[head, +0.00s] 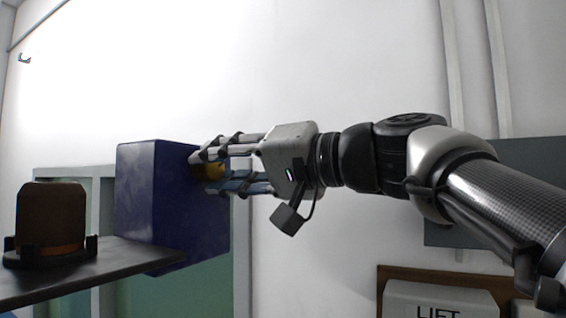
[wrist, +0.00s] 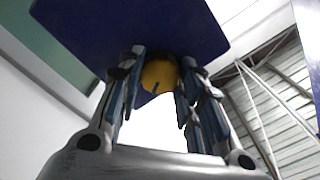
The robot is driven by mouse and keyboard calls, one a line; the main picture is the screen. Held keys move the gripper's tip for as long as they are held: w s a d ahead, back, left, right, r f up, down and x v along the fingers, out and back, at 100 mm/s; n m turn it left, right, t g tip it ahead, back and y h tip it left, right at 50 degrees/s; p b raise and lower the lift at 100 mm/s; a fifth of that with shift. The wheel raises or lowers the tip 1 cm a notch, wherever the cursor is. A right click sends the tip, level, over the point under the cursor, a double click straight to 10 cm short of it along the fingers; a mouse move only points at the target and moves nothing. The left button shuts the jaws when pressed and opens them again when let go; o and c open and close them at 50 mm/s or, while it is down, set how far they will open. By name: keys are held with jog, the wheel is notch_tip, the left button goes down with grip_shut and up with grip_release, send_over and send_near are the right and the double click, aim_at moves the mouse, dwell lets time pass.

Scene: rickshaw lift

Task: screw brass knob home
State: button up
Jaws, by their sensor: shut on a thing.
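The brass knob (head: 213,170) sits against the right face of a dark blue box (head: 155,200). In the wrist view the knob (wrist: 159,76) is a round yellow disc with a dark mark on it, in front of the blue box (wrist: 120,25). My gripper (head: 212,170) reaches in from the right, level with the knob. Its fingers are shut on the knob, one on each side; the wrist view shows the fingertips (wrist: 158,78) flanking it. The fingers hide part of the knob's rim, and I cannot see where it meets the box.
A brown cylinder (head: 52,215) stands in a black holder on a dark shelf (head: 120,268), left of the blue box. A white block marked LIFT (head: 437,300) is at the lower right in a brown frame. Open room lies above the box and my gripper.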

jog(key=m+p, duration=0.1)
jog(key=m, duration=0.3)
jog(key=shift+r+m, duration=0.1)
jog(key=shift+m, duration=0.2)
jog(key=m+p, duration=0.2)
jog(key=m, duration=0.2)
jog(key=shift+m, duration=0.3)
jog(key=m, duration=0.4)
jog(key=shift+w, duration=0.1)
jog(key=m, duration=0.5)
jog(key=shift+m+g, duration=0.3)
jog(key=shift+m, duration=0.1)
jog(key=m, duration=0.9)
jog(key=shift+f+m+y, duration=0.2)
jog(key=shift+m+y, duration=0.1)
jog(key=shift+m, duration=0.1)
jog(key=m, duration=0.4)
jog(key=shift+m, duration=0.3)
jog(key=m, duration=0.4)
jog(key=shift+m, duration=0.5)
